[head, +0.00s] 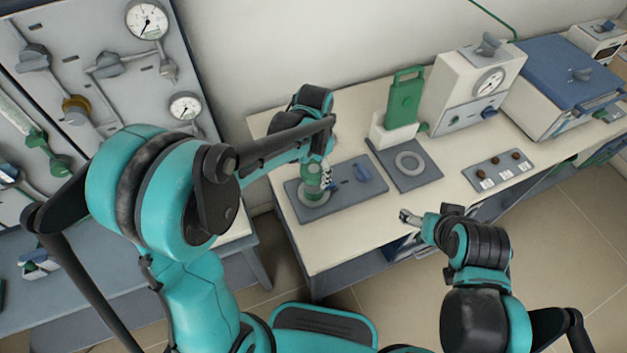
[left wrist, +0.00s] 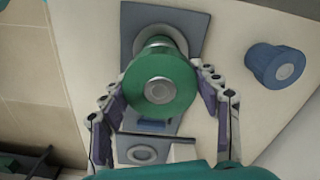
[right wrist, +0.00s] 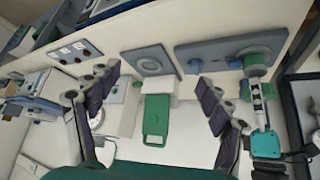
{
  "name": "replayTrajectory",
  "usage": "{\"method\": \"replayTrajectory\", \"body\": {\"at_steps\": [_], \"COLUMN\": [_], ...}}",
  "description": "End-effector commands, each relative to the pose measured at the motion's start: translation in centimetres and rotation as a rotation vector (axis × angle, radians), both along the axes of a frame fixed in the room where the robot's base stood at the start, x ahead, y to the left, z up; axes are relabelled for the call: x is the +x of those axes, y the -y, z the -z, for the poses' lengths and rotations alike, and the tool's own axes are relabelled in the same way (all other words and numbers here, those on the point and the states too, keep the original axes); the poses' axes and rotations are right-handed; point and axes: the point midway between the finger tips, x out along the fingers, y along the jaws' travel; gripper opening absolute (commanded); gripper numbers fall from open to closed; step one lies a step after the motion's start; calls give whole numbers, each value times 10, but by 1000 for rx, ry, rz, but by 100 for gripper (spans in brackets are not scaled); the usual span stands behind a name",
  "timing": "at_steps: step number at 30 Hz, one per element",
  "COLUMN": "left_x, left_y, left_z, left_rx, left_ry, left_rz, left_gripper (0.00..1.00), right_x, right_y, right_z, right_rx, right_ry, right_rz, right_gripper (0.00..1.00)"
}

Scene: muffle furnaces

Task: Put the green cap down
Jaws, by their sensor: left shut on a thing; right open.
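The green cap (head: 313,183) is a short green cylinder over the pale ring (head: 314,198) at the left end of a dark grey plate. My left gripper (head: 324,175) is shut on it from above. In the left wrist view, the cap (left wrist: 158,78) sits between the two fingers, with a grey disc at its centre. In the right wrist view, the cap (right wrist: 257,64) is close to the plate; I cannot tell whether it touches the ring. My right gripper (head: 405,216) is open and empty near the table's front edge.
A blue knob (head: 362,173) stands on the same plate (head: 345,205). To the right are a second grey plate with an empty ring (head: 409,163), a green-handled piece (head: 404,98) in a white block, and a gauge box (head: 470,88).

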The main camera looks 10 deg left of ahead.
Motion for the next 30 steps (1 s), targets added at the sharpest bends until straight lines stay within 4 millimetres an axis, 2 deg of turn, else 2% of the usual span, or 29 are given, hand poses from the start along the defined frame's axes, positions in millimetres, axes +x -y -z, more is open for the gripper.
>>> {"method": "replayTrajectory", "body": {"at_steps": [1,7,17,20,24,25,27,30], "left_x": [0,0,0,-1,-7,-9,-12,-14], "left_y": [0,0,-2,-16,-51,-57,-70,-79], "left_z": [-8,-22,-21,-18,-11,-10,-7,-6], "left_rx": [0,0,0,0,0,0,0,0], "left_ry": [0,0,0,0,0,0,0,0], "left_rz": [0,0,-10,-112,-380,-434,-541,-622], "left_gripper": [43,43,43,43,43,43,43,43], "right_x": [0,0,0,0,0,0,0,0], "right_y": [0,0,0,0,0,0,0,0], "right_z": [-6,-17,-16,-14,-9,-8,-7,-6], "right_rx": [0,0,0,0,0,0,0,0], "right_ry": [0,0,0,0,0,0,0,0], "right_rz": [0,0,0,0,0,0,0,0], "right_gripper": [79,79,79,79,79,74,56,34]}}
